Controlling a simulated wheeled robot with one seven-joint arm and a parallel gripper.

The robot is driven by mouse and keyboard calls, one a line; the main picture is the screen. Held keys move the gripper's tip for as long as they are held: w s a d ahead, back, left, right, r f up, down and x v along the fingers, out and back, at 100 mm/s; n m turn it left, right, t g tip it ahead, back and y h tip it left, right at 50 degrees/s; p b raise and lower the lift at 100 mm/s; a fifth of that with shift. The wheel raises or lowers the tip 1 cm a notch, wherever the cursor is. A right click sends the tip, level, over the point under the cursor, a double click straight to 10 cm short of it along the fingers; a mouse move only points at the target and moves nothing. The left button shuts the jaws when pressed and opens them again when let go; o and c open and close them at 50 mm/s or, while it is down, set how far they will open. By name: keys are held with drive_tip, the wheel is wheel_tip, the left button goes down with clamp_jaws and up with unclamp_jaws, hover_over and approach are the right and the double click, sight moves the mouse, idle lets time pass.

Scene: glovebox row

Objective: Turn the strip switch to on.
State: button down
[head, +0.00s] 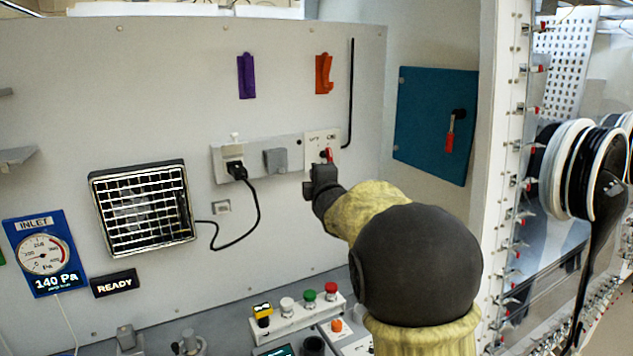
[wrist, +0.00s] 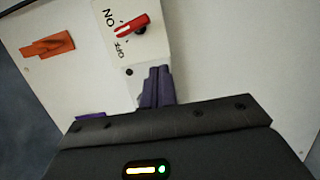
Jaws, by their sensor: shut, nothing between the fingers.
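The strip switch (head: 329,155) is a small red lever on a white plate at the right end of the wall-mounted power strip (head: 256,154). In the wrist view the red lever (wrist: 131,27) turns on a dark pivot, beside printed ON and OFF marks. It appears to point between the two marks; I cannot tell its exact setting. My gripper (wrist: 157,72) is shut and empty, its fingertips just below the switch plate and visibly apart from the lever. In the head view my gripper (head: 322,177) is just below the switch, its fingertips hard to make out.
A black plug (head: 236,170) with a cable sits in the strip, left of a grey cover (head: 275,159). Purple (head: 246,76) and orange (head: 324,74) hooks are above. A teal panel (head: 432,125) is to the right. A button box (head: 297,312) is below.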

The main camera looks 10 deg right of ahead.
drive_tip(key=s+b, duration=0.2)
drive_tip(key=s, duration=0.5)
drive_tip(key=shift+s+d, duration=0.25)
drive_tip(key=shift+s, duration=0.05)
drive_tip(key=shift+f, duration=0.1)
